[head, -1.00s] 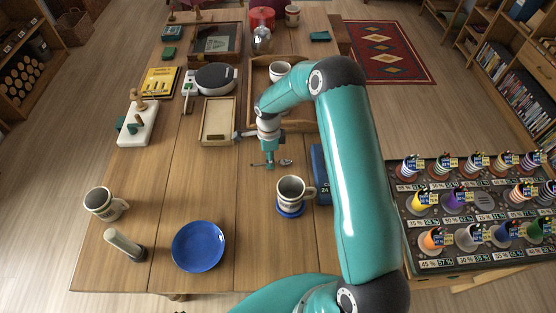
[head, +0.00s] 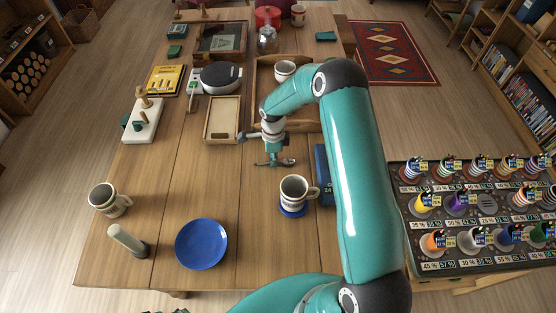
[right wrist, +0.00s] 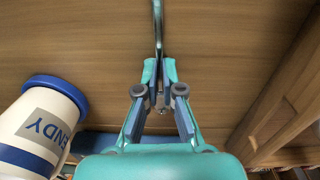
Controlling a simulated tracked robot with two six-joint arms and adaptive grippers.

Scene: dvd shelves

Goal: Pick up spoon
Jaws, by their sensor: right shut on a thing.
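The metal spoon (head: 288,162) is beside my right gripper (head: 268,163) in the head view, its bowl pointing right, just above the mug on the blue coaster in the picture. In the right wrist view the shiny spoon (right wrist: 158,28) runs up from between the fingertips of the right gripper (right wrist: 159,72), which is shut on it. I cannot tell whether the spoon still touches the table. My left gripper is not in view.
A mug (head: 294,188) on a blue coaster stands close to the gripper and shows in the right wrist view (right wrist: 38,127). A wooden tray (head: 222,119) lies to the left. A blue plate (head: 201,244) and another mug (head: 106,199) are at the near left. Bare table lies between.

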